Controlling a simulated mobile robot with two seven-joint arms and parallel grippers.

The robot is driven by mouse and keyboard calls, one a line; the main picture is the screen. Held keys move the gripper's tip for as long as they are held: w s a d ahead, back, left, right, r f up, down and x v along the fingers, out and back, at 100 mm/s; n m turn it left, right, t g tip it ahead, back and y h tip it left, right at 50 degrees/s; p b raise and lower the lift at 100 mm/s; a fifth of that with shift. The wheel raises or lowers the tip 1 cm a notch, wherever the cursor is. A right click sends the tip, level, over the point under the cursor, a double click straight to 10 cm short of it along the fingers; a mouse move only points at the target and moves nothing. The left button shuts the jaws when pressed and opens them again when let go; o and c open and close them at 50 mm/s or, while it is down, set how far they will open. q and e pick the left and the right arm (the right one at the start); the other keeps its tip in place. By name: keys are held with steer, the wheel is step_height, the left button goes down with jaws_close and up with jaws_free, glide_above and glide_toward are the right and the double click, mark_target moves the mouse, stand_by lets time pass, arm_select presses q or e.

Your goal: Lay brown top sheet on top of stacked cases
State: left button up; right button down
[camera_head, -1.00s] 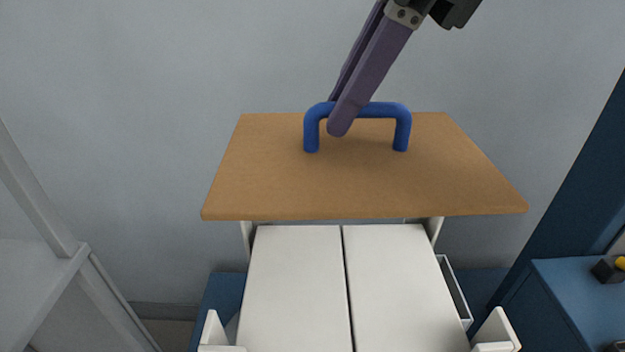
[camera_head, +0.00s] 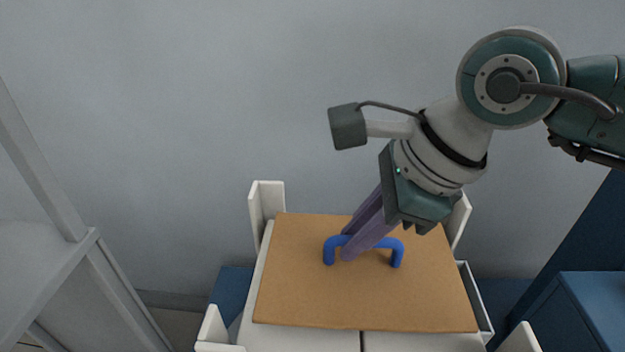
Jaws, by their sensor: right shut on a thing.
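The brown top sheet (camera_head: 360,305) is a flat board with a blue handle (camera_head: 397,256) on its upper face. It is level over the white stacked cases (camera_head: 415,342) and covers most of their tops. A strip of the cases shows along the near edge. I cannot tell whether the sheet touches them. My right gripper (camera_head: 350,249) reaches in from the upper right, its purple fingers shut on the left part of the blue handle. My left gripper is out of view.
White corner posts stand around the stack at the back left (camera_head: 266,207), back right (camera_head: 460,220) and both near corners. A grey frame (camera_head: 75,235) is at the left. A blue cabinet (camera_head: 600,300) is at the right. A grey wall is behind.

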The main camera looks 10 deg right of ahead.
step_height(320, 180, down, 3)
steer(key=shift+r, duration=0.1)
steer(key=shift+b, duration=0.3)
steer(key=c, duration=0.9)
jaws_free()
steer(key=shift+o, duration=0.2)
